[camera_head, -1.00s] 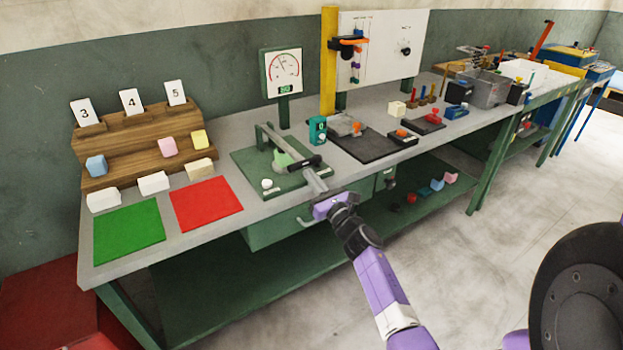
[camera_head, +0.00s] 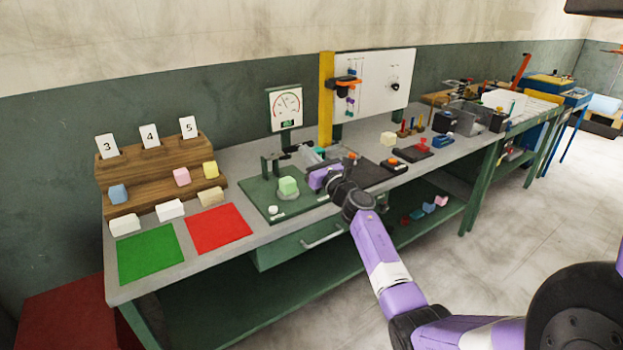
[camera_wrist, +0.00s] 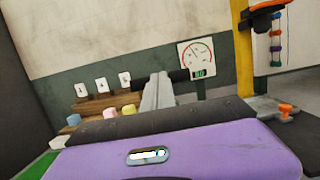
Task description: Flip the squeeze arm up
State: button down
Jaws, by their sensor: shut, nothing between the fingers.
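The foam press stands on a green base plate (camera_head: 262,203) on the bench. A pale green foam block (camera_head: 288,186) sits on its round pad, uncovered from above. The squeeze arm's black grip (camera_head: 291,149) shows behind and above the block, near the grey post (camera_head: 270,166). The arm looks raised, but its exact angle is unclear. My gripper (camera_head: 307,152) is shut and empty, with its fingers close to the grip. In the wrist view, the shut fingers (camera_wrist: 158,82) rise in front of a dark bar, probably the grip (camera_wrist: 187,75); contact cannot be told.
A dial gauge (camera_head: 285,108) and a yellow post (camera_head: 326,100) stand behind the press. A wooden rack (camera_head: 155,165) with blocks, a green mat (camera_head: 150,253) and a red mat (camera_head: 218,229) are at left. A dark tray (camera_head: 382,172) lies to the right.

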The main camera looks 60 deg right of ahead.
jog(key=w+d+r, duration=0.4)
jog(key=w+r, duration=0.3)
jog(key=r, duration=0.3)
jog(key=shift+w+d, duration=0.2)
jog(key=shift+d, duration=0.05)
dwell(0.6)
notch_tip(320, 180, down, 4)
jog(key=b, duration=0.3)
jog(key=shift+w, duration=0.1)
jog(key=shift+f+b, duration=0.25)
jog(key=shift+b, duration=0.1)
jog(key=p+v, duration=0.1)
jog(key=v, duration=0.2)
jog(key=p+v, duration=0.1)
jog(key=v, duration=0.2)
jog(key=p+v, duration=0.1)
jog(key=v, duration=0.3)
jog(key=shift+r+p, duration=0.3)
jog(key=shift+p, duration=0.05)
